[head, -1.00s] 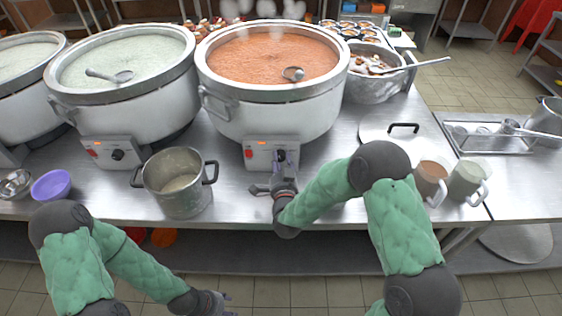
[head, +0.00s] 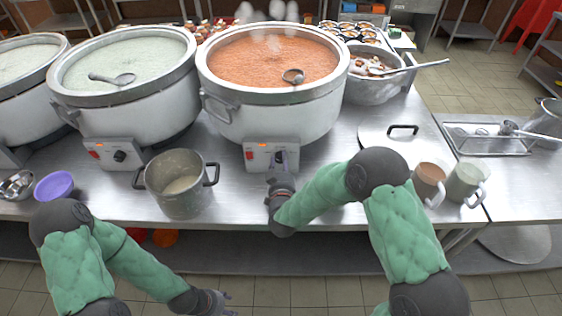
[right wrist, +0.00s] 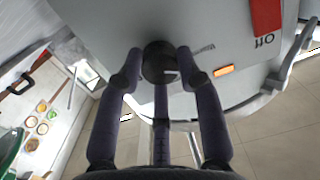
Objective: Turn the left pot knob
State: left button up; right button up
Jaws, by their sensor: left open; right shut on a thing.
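The pot with orange congee (head: 272,115) has a control panel with a red switch (head: 249,156) on its front. My right gripper (head: 279,160) is at this panel, shut on its black knob (right wrist: 160,60), with one finger on each side in the right wrist view. My left gripper (head: 226,303) is open and empty, low in front of the counter.
A small steel pot (head: 183,201) stands left of my right gripper, and a purple bowl (head: 54,185) is further left. A lid (head: 375,140) and two mugs (head: 428,178) are on the right. Another large pot (head: 14,85) is at the far left.

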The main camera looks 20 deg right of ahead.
jog(key=shift+w+r+n, duration=0.2)
jog(key=shift+r+n, duration=0.25)
jog(key=shift+n, duration=0.25)
jog(key=o, duration=1.1)
jog(key=shift+a+f, duration=0.1)
jog(key=shift+f, duration=0.05)
jog(key=shift+f, duration=0.1)
jog(key=shift+s, duration=0.15)
jog(key=v, duration=1.1)
jog(key=shift+s+a, duration=0.15)
jog(key=shift+s, duration=0.25)
